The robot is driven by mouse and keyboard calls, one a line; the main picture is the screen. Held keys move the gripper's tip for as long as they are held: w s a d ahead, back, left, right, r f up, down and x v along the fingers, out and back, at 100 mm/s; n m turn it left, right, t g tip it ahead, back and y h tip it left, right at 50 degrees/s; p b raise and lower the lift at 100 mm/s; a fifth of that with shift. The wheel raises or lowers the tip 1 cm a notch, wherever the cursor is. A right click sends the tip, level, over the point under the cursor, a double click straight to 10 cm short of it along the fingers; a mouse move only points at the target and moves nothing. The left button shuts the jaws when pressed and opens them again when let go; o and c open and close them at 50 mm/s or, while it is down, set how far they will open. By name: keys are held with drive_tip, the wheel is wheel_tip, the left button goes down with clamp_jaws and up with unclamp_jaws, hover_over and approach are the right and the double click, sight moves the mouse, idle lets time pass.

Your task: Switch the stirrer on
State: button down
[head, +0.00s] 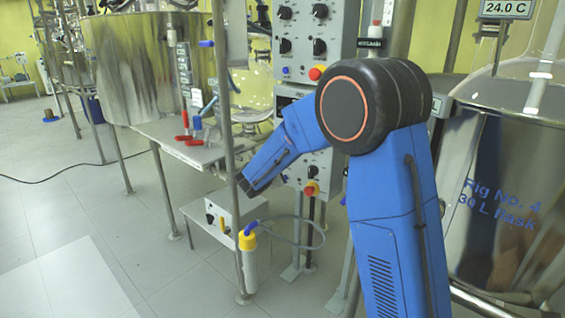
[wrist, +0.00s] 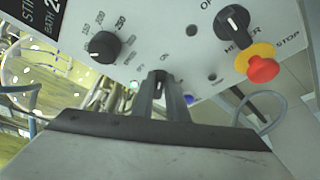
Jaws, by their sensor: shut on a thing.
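The wrist view shows a grey control panel (wrist: 165,28) close up, with small OFF and ON lettering beside a black rotary switch (wrist: 159,75). My gripper (wrist: 160,84) is shut on this switch, one finger on each side. A pale mark shows on the switch; I cannot tell clearly which label it points to. A large black dial (wrist: 104,46) with a number scale is left of the switch. A pale greenish lamp (wrist: 133,86) is close by its left side. In the head view my blue arm reaches left and down; the gripper itself is hidden there.
A red stop button (wrist: 262,69) on a yellow base and the black heater knob (wrist: 233,20) are right of the switch. A metal post (head: 228,140) stands beside my arm. The steel vessel of Rig No. 4 (head: 505,195) is at right. Open floor (head: 60,195) is at left.

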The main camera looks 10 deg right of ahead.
drive_tip(key=shift+s+f+m, duration=0.1)
drive_tip(key=shift+m, duration=0.2)
idle(0.4)
drive_tip(key=c, duration=1.7)
unclamp_jaws()
drive_tip(key=shift+c, duration=0.2)
drive_tip(key=v, duration=1.7)
drive_tip(key=shift+s, duration=0.3)
drive_tip(key=shift+f, duration=0.15)
